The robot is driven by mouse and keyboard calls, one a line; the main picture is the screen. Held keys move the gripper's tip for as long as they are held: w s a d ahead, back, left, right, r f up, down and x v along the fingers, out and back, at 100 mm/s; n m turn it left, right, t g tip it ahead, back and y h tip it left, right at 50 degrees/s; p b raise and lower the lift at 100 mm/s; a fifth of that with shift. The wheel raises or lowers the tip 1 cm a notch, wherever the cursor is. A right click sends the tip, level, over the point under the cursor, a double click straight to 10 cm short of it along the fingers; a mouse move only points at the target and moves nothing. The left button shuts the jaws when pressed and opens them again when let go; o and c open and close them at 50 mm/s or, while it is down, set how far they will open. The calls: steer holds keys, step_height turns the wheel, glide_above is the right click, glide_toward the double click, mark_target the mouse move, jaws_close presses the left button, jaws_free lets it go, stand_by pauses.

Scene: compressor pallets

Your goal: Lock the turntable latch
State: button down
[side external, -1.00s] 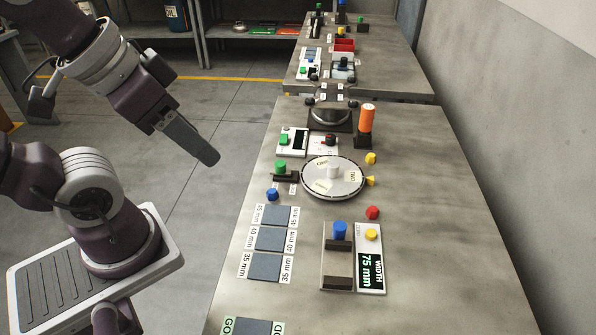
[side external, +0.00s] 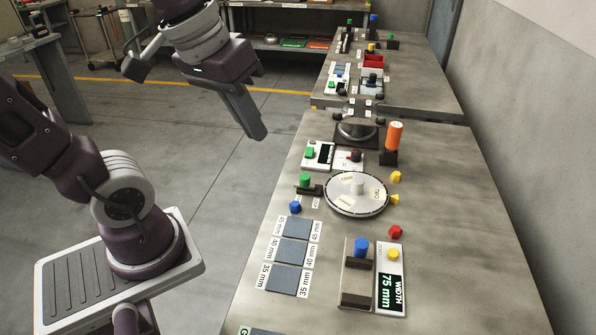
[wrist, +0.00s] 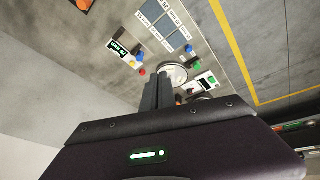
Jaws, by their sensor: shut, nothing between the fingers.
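The round white turntable (side external: 340,202) lies on the bench, with a pale hub and small labels on top. At its left edge is the latch, a green knob (side external: 304,180) on a dark block (side external: 309,190), with small white labels in front of it that I cannot read. My gripper (side external: 255,132) is shut and empty, in the air to the left of the bench and apart from the latch. In the wrist view my shut fingers (wrist: 156,95) cover part of the turntable (wrist: 177,72).
An orange cylinder (side external: 394,136) stands upright on a dark block behind the turntable. A green-button panel (side external: 311,153) is behind the latch. Yellow, red and blue pieces lie around. Grey size pads (side external: 290,280) and a width gauge (side external: 390,279) are nearer. The right side of the bench is bare.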

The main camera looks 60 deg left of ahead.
steer(key=w+a+f+n+g, duration=0.1)
steer(key=w+a+n+g, duration=0.1)
steer(key=w+a+n, duration=0.5)
steer(key=n+g+h, duration=0.1)
steer(key=n+h, duration=0.2)
steer(key=n, duration=0.4)
glide_above(305, 182)
steer(key=s+a, duration=0.3)
steer(key=a, duration=0.3)
step_height(305, 182, down, 12)
steer(key=a+f+n+h, duration=0.1)
steer(key=a+f+n, duration=0.3)
steer(key=a+f, duration=0.2)
step_height(305, 182, down, 2)
steer(key=shift+a+f, duration=0.1)
steer(key=shift+a, duration=0.2)
steer(key=shift+w+d, duration=0.1)
steer(key=x, duration=0.9)
steer(key=shift+d+f, duration=0.15)
steer(key=shift+f, duration=0.25)
steer(key=shift+w+d, duration=0.25)
steer(key=shift+d, duration=0.35)
steer(key=shift+w+d, duration=0.2)
steer(key=shift+d, duration=0.45)
steer(key=shift+w+d, duration=0.2)
steer(key=shift+d, duration=0.45)
